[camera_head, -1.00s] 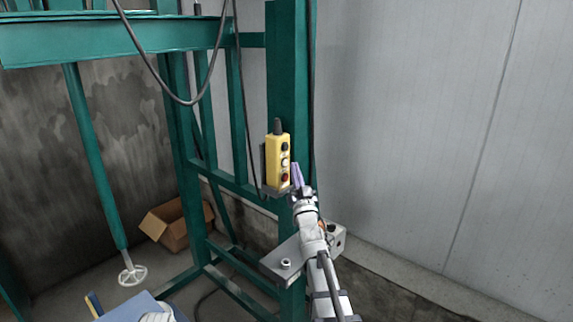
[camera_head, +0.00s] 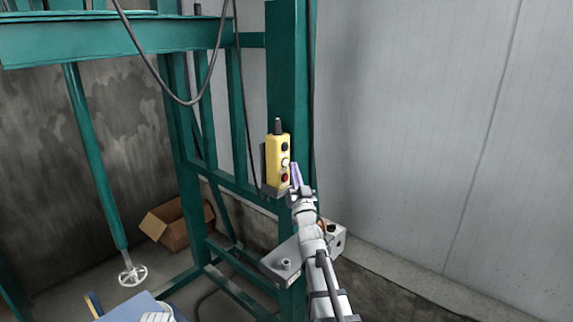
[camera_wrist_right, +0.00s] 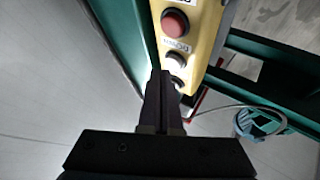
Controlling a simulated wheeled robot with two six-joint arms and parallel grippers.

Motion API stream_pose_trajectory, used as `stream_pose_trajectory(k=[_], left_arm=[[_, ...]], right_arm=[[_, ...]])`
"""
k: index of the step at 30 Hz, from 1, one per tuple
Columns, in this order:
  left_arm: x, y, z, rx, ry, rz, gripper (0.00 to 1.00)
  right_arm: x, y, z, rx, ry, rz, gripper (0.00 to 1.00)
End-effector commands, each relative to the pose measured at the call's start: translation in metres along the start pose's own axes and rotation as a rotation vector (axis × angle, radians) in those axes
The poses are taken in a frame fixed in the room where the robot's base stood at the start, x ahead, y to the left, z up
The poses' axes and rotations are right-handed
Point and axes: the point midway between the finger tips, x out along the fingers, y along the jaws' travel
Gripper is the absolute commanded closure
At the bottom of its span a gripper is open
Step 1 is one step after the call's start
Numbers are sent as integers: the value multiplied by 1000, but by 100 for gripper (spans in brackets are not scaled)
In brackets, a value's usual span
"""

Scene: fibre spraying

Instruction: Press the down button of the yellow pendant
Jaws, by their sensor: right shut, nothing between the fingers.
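The yellow pendant (camera_head: 278,172) hangs upright on the green post, with a dark button at top, a white one in the middle and a red one at the bottom. My right gripper (camera_head: 294,167) is shut and empty, its tips just right of the pendant's lower buttons. In the right wrist view the red button (camera_wrist_right: 174,22) and a pale button (camera_wrist_right: 176,60) show on the pendant (camera_wrist_right: 204,30). The shut fingers (camera_wrist_right: 160,74) partly hide a further button there. I cannot tell whether they touch it.
The green post (camera_head: 287,80) stands behind the pendant. A grey metal box (camera_head: 337,238) is beside my right forearm. A cardboard box (camera_head: 172,228) lies on the floor at left. A hanging cable (camera_head: 185,102) loops at upper left. The space before the right wall is clear.

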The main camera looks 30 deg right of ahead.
Motion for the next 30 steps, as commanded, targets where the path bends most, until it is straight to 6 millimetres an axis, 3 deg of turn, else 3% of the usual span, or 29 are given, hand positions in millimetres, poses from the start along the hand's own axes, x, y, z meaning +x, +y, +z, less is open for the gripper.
stream_pose_trajectory(k=[30], left_arm=[[0,0,0,0,0,0,50]], right_arm=[[7,-5,5,0,0,1,100]])
